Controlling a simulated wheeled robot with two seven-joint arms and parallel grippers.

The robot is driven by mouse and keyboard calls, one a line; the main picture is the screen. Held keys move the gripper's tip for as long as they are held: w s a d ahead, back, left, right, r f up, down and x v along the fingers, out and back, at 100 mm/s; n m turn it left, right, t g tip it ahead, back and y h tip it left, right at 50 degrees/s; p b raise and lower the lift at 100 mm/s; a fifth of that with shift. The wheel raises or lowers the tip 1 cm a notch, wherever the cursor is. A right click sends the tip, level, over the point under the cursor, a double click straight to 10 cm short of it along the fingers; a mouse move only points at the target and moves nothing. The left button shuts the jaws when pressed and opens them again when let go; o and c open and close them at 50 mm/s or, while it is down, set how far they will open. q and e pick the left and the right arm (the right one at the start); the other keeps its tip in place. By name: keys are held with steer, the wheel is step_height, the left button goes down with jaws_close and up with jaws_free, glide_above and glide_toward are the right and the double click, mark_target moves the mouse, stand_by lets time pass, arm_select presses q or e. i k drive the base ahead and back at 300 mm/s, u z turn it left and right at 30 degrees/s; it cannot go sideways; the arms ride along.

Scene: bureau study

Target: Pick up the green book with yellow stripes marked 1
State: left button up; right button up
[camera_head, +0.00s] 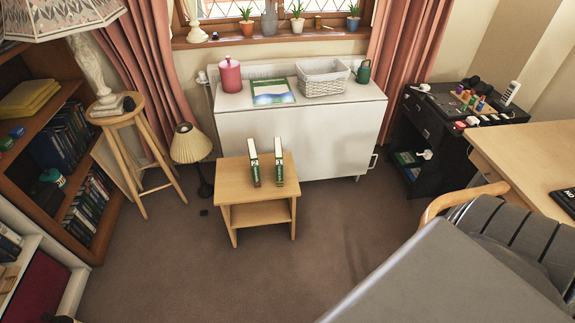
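Two green books stand upright on the small wooden side table (228,180) in the middle of the room. The left book (254,166) and the right book (279,163) stand a little apart, with pale page edges and green spines facing me. Small pale or yellowish marks show on both spines. They are too small to read, so I cannot tell which book is marked 1. Neither of my grippers is in view.
Open carpet (180,265) lies in front of the side table. A white cabinet (300,142) stands behind it, a lamp (190,145) and wooden stool (122,118) to the left. A grey surface (455,285) and a chair (515,235) take up the lower right.

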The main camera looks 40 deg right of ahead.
mark_target(279, 151)
steer(key=z, duration=1.25)
